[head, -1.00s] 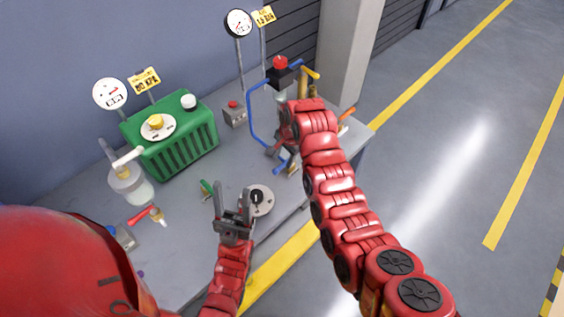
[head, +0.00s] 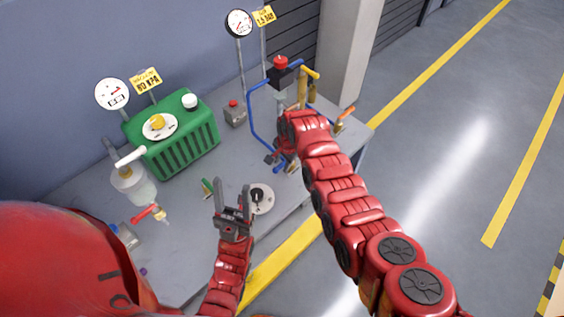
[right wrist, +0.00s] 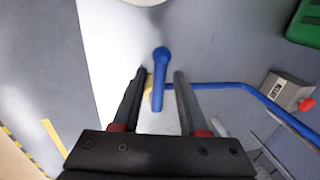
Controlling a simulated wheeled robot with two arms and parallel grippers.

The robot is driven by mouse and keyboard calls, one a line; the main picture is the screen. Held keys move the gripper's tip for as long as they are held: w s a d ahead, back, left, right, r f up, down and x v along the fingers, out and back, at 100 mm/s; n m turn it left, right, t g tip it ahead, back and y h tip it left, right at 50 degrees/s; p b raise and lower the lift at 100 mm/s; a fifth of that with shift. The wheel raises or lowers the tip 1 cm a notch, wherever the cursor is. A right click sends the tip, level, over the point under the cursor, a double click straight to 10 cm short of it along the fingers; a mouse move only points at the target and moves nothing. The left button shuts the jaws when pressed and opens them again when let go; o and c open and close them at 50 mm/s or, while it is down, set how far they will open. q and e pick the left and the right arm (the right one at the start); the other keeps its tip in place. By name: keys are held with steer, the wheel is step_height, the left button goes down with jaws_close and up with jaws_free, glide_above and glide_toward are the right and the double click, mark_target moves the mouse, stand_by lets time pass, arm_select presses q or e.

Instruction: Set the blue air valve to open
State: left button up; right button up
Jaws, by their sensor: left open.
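The blue air valve handle (right wrist: 159,95) shows in the right wrist view as a short blue lever with a rounded end, on a brass-coloured body. My right gripper (right wrist: 161,72) is open, with one dark finger on each side of the lever and a narrow gap on both sides. In the head view the right gripper (head: 276,158) is low by the blue pipe (head: 253,119), and my right arm hides most of the valve. My left gripper (head: 233,192) is open and empty, pointing up over the bench near a round dial plate (head: 262,203).
A green ribbed tank (head: 178,145) stands on the grey bench (head: 180,221). Behind are gauges (head: 239,23) and a small box with a red button (head: 235,115). A clear jar (head: 133,187) and red-handled tap (head: 147,214) are at left. The floor at right is clear.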

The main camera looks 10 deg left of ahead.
jaws_close()
stand_by(1.2)
